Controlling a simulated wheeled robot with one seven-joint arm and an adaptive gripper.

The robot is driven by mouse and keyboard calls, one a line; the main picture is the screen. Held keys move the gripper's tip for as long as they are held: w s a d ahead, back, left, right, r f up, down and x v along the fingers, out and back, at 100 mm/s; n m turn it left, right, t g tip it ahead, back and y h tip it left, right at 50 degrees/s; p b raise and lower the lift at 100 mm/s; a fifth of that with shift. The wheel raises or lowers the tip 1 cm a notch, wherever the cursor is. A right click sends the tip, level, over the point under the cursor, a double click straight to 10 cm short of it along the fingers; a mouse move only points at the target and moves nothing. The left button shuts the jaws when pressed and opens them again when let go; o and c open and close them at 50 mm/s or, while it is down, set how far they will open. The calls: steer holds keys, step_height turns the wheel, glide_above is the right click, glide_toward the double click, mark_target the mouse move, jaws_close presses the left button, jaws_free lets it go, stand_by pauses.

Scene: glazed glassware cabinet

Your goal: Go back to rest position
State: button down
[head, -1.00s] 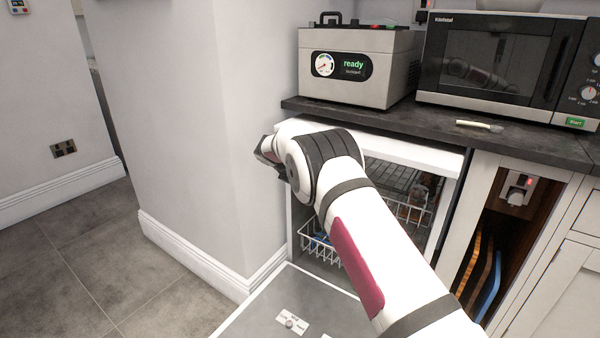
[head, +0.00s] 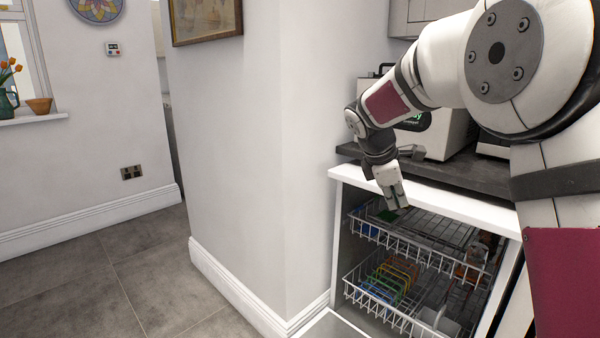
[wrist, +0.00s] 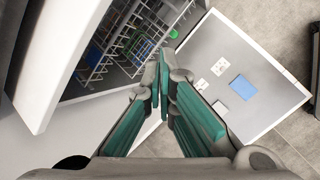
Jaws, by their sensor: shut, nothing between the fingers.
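My gripper (head: 394,196) hangs in front of the dishwasher's top front edge in the head view, pointing down, with my arm reaching in from the right. In the wrist view its two teal-padded fingers (wrist: 162,82) come together at the tips with nothing between them. The dishwasher (head: 352,178) is open beneath it. Its lowered door (wrist: 262,65) shows in the wrist view, with a blue patch and white labels on its inner face.
The upper rack (head: 412,243) and lower rack (head: 385,312) hold dishes, some colourful. A dark worktop (head: 465,177) carries a steel appliance (head: 450,138), partly hidden by my arm. A white wall corner (head: 285,180) stands left of the dishwasher. Grey tiled floor (head: 130,275) is clear at left.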

steer(key=s+r+m+g+y, duration=0.1)
steer(key=s+r+m, duration=0.25)
steer(key=s, duration=0.95)
steer(key=s+r+m+g+y, duration=0.15)
steer(key=s+m, duration=0.35)
steer(key=s, duration=0.7)
steer(key=s+a+f+m+y, duration=0.1)
steer(key=s+a+f+m, duration=0.2)
steer(key=s, duration=0.9)
steer(key=s+a+f+m+y, duration=0.1)
steer(key=s+f+m+y, duration=0.3)
steer(key=s, duration=0.8)
step_height(320, 180, up, 26)
steer(key=t+h+p, duration=0.2)
steer(key=t+p, duration=0.1)
steer(key=p, duration=2.1)
steer(key=shift+w+d+r+m, duration=0.2)
steer(key=shift+w+d+m, duration=0.05)
steer(key=shift+d+m, duration=0.15)
steer(key=shift+f, duration=0.1)
